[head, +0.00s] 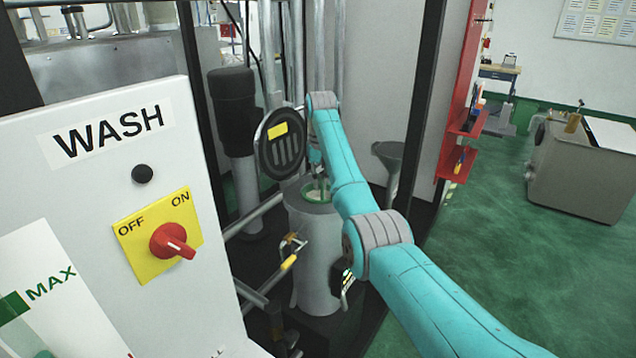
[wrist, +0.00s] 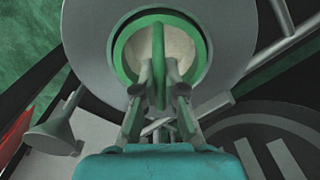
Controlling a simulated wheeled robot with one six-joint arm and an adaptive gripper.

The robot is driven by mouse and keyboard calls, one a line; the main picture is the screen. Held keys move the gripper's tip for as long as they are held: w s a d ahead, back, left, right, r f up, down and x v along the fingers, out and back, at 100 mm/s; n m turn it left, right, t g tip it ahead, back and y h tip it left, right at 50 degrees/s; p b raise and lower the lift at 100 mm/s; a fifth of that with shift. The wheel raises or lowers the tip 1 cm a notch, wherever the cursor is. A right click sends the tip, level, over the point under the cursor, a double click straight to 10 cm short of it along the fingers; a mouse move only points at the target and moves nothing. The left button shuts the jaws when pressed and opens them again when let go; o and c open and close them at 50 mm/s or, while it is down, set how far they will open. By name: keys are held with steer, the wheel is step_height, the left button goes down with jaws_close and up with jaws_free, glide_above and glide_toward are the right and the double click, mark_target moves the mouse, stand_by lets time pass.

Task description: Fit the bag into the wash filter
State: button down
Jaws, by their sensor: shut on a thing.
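The wash filter (head: 312,245) is a grey upright cylinder in the middle of the head view, with its round dark lid (head: 268,158) swung open at the left. In the wrist view its round grey top (wrist: 228,40) surrounds the bag. The bag (wrist: 187,48) has a green ring, a pale inside and a green loop handle. Its ring appears within the filter's opening; I cannot tell whether it is fully seated. My gripper (wrist: 159,85) is shut on the bag's handle, above the opening. In the head view my arm partly hides the gripper, and a little of the bag (head: 317,194) shows.
The WASH panel (head: 120,200) with a red knob fills the left. Pipes and a dark motor (head: 235,110) stand behind the filter. A grey funnel (head: 393,153) is at its right. A valve with a yellow handle (head: 289,262) sits in front. Green floor lies open at the right.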

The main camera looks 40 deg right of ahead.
steer(key=shift+f, duration=0.4)
steer(key=c, duration=1.3)
jaws_free()
steer(key=shift+o, duration=0.2)
step_height(320, 180, up, 12)
steer(key=shift+r, duration=0.15)
